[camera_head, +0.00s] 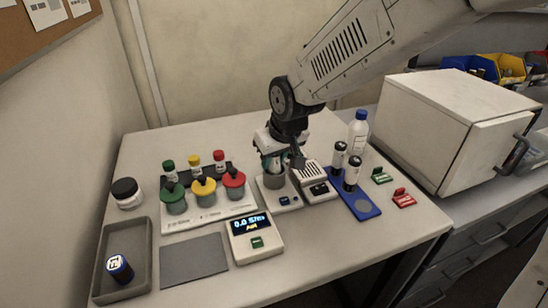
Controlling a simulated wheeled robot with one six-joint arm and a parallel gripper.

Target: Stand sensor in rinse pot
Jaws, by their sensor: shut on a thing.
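My gripper (280,149) points down over a grey pot (274,182) on a white base right of the middle of the table. It is shut on a slim sensor (267,164), mostly hidden by the jaws and the pot. The sensor's lower end is at or inside the pot's mouth; I cannot tell how deep, or whether it touches the bottom. A white meter (257,238) in front shows 0.0 S/m and AIR.
Pots with green, yellow and red lids (203,188) stand left of my gripper. A white device (314,180) and a blue tray (364,208) with black-capped vials are close on the right. A grey tray (143,239) and grey mat (194,260) lie front left. A white cabinet (450,130) stands right.

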